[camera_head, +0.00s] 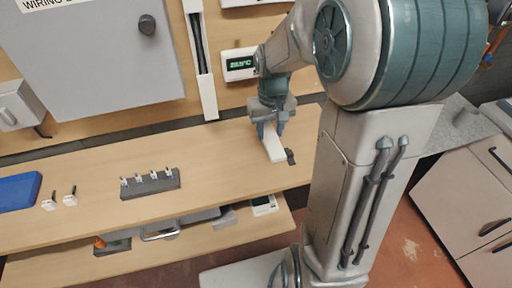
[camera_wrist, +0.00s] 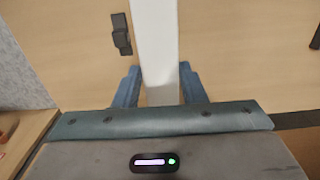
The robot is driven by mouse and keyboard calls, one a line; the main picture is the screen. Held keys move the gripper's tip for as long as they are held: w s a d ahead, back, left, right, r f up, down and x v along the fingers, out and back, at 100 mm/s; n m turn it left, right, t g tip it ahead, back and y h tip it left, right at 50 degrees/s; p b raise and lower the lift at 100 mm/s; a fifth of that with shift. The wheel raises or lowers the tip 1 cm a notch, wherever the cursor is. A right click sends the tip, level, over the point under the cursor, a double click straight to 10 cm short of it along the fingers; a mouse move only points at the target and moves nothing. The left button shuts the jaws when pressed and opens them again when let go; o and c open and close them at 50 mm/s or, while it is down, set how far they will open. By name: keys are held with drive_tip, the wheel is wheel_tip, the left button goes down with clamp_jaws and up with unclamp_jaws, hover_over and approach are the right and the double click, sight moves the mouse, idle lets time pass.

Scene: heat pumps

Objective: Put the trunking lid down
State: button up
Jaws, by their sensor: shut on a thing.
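The trunking lid (camera_head: 274,149) is a plain white strip. My gripper (camera_head: 270,129) is shut on it over the right part of the wooden bench (camera_head: 228,146). In the wrist view the lid (camera_wrist: 158,45) runs between the two blue fingers of my gripper (camera_wrist: 160,88) and away past the top edge. I cannot tell whether its underside touches the bench. The white trunking (camera_head: 197,45) stands upright on the wall, with a dark open channel in its upper part.
A small dark part (camera_head: 290,157) lies beside the lid. A grey block with several terminals (camera_head: 150,184) and two small white-and-black pieces (camera_head: 60,198) are on the bench, with a blue case (camera_head: 18,191) at far left. A display unit (camera_head: 240,64) hangs behind my arm. The bench between block and lid is clear.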

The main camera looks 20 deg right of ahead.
drive_tip(key=a+f, duration=0.2)
drive_tip(key=a, duration=0.1)
drive_tip(key=a+f, duration=0.1)
drive_tip(key=a, duration=0.1)
drive_tip(key=shift+a+f, duration=0.1)
wheel_tip(320, 180, down, 4)
drive_tip(key=shift+f+p, duration=0.1)
drive_tip(key=shift+p, duration=0.3)
drive_tip(key=o, duration=1)
drive_tip(key=shift+r, duration=0.2)
wheel_tip(320, 180, up, 11)
drive_tip(key=s+d+r+t, duration=0.1)
drive_tip(key=s+r+t, duration=0.2)
drive_tip(key=s, duration=1.1)
drive_tip(key=shift+s+d+r, duration=0.15)
drive_tip(key=shift+d+r, duration=0.15)
drive_tip(key=shift+r, duration=0.15)
